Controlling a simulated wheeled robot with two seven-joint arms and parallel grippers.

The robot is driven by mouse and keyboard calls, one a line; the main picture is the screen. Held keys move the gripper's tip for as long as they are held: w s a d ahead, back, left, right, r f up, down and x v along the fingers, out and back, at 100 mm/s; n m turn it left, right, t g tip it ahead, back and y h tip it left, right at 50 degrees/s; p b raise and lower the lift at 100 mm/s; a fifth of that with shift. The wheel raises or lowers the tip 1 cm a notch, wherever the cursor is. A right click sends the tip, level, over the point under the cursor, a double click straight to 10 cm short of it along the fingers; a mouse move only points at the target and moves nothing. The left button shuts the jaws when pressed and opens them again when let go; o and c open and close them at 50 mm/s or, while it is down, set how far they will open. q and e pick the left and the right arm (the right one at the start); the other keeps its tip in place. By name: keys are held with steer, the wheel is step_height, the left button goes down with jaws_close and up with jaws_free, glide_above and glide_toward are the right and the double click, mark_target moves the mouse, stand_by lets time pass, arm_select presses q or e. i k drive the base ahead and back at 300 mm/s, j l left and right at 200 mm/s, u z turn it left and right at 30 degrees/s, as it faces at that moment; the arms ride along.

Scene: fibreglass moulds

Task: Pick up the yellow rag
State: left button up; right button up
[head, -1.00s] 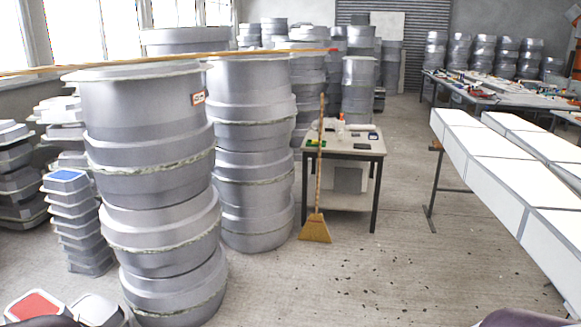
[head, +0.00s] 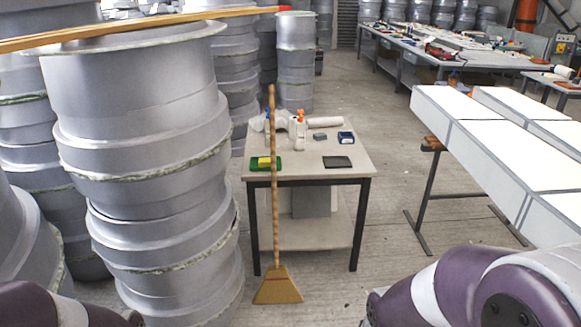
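A small yellow item (head: 264,161) lies on a green piece (head: 257,168) at the left front of the small table (head: 330,171). It is too small to tell whether it is the yellow rag, and the broom handle stands in front of part of it. No other yellow cloth shows. Parts of my arms show at the bottom left and bottom right, but neither gripper is in view.
A broom (head: 275,220) leans upright against the table's front. Stacked grey moulds (head: 145,150) crowd the left, with a long wooden strip (head: 140,29) on top. White panels (head: 490,140) on trestles stand at right. Floor is clear between table and panels.

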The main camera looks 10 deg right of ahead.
mark_target(263, 162)
steer(key=i+j+z, duration=0.1)
steer(key=i, duration=0.45)
steer(key=i+l+u, duration=0.1)
steer(key=i+l, duration=0.2)
steer(key=i, duration=0.35)
steer(key=i+l, duration=0.4)
steer(key=i, duration=0.2)
steer(key=i+l+u, duration=0.15)
steer(key=i+l, duration=0.2)
steer(key=i, duration=0.25)
steer(key=i+l+u, duration=0.1)
steer(key=i+l, duration=0.35)
steer(key=i, duration=0.15)
